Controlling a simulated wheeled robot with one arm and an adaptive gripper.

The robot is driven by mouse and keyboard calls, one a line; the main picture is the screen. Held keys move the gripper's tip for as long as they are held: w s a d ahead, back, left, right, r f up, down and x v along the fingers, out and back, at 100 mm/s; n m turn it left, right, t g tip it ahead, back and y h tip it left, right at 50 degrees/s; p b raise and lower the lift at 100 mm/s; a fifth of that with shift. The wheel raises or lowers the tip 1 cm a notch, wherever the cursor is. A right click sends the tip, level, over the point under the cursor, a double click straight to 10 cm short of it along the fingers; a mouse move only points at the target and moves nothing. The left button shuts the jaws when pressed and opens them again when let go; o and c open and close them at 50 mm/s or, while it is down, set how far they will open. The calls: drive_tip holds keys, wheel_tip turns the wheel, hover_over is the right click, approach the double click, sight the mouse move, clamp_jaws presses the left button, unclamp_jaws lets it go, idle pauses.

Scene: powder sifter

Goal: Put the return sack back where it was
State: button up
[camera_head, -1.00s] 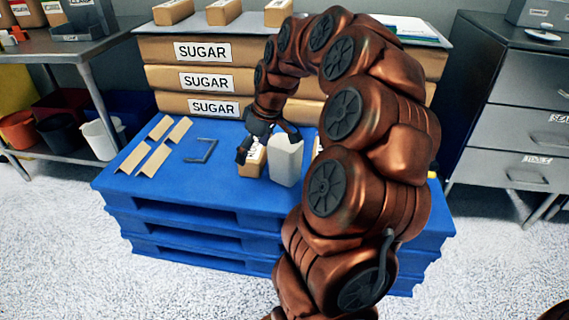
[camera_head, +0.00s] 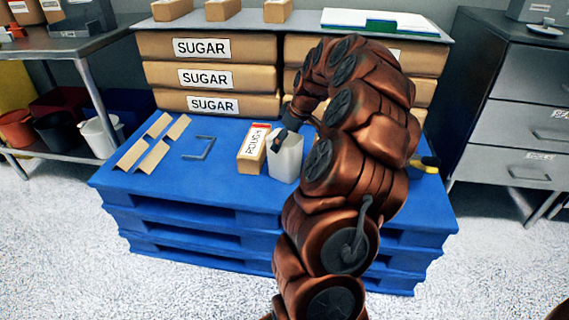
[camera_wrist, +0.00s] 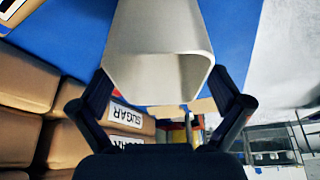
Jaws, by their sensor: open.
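A small brown sack (camera_head: 253,150) with a red-topped white label, its small print hard to read, stands on the blue pallet, left of a white open-topped container (camera_head: 285,160). No label that I can read says "return". My gripper (camera_head: 284,138) is at the white container's top, apart from the small sack. In the wrist view the white container (camera_wrist: 165,60) lies between my spread fingers (camera_wrist: 168,97), its hollow mouth facing me. I cannot tell whether the fingers touch it.
Large SUGAR sacks (camera_head: 207,76) are stacked behind, under a grey shelf top with small sacks (camera_head: 222,10). Brown strips (camera_head: 150,145) and a grey bracket (camera_head: 198,148) lie on the pallet (camera_head: 200,185). A yellow-black item (camera_head: 428,163) is right of my arm.

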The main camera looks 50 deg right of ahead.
drive_tip(key=shift+x, duration=1.2)
drive_tip(key=shift+f, duration=0.25)
drive_tip(key=c, duration=1.2)
drive_tip(key=shift+o, duration=0.2)
drive_tip(key=shift+r, duration=0.1)
